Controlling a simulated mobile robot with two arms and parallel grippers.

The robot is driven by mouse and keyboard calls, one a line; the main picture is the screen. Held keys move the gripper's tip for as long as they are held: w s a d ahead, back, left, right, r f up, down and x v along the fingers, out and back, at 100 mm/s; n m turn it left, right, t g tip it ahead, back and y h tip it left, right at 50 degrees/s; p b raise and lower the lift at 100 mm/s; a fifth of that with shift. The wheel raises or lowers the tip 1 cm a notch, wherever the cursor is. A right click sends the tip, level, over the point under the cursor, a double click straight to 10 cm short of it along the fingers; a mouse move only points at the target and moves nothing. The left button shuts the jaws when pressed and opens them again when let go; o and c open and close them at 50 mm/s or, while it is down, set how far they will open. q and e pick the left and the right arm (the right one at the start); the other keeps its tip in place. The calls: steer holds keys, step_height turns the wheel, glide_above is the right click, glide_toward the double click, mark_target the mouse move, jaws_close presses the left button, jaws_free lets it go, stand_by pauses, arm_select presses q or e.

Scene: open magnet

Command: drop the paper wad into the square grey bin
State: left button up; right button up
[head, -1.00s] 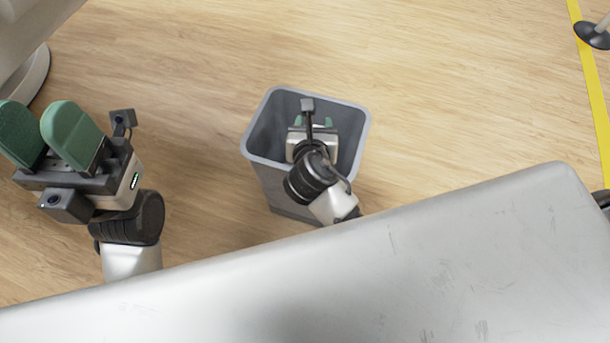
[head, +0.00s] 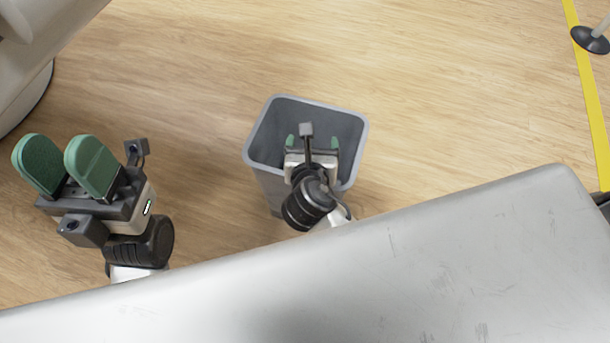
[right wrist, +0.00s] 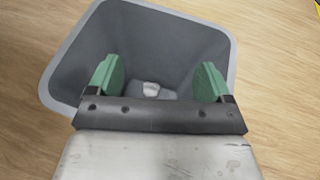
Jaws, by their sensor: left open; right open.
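The square grey bin (head: 258,150) stands on the wood floor in the middle of the head view. In the right wrist view the bin (right wrist: 66,72) opens below my right gripper, and a small whitish wad (right wrist: 151,88) shows low inside it, between the fingers in the picture. My right gripper (head: 312,143) is open and empty over the bin's mouth; its green fingers (right wrist: 160,80) are wide apart and clear of the wad. My left gripper (head: 66,167) is open and empty at the left, away from the bin.
A pale rounded structure (head: 45,45) stands at the upper left. A dark post base (head: 592,40) and a yellow floor line (head: 588,90) are at the right. The wood floor (head: 450,90) between bin and line is clear.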

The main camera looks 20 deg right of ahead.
steer(key=p+v, duration=0.2)
steer(key=v, duration=0.4)
steer(key=shift+s, duration=0.2)
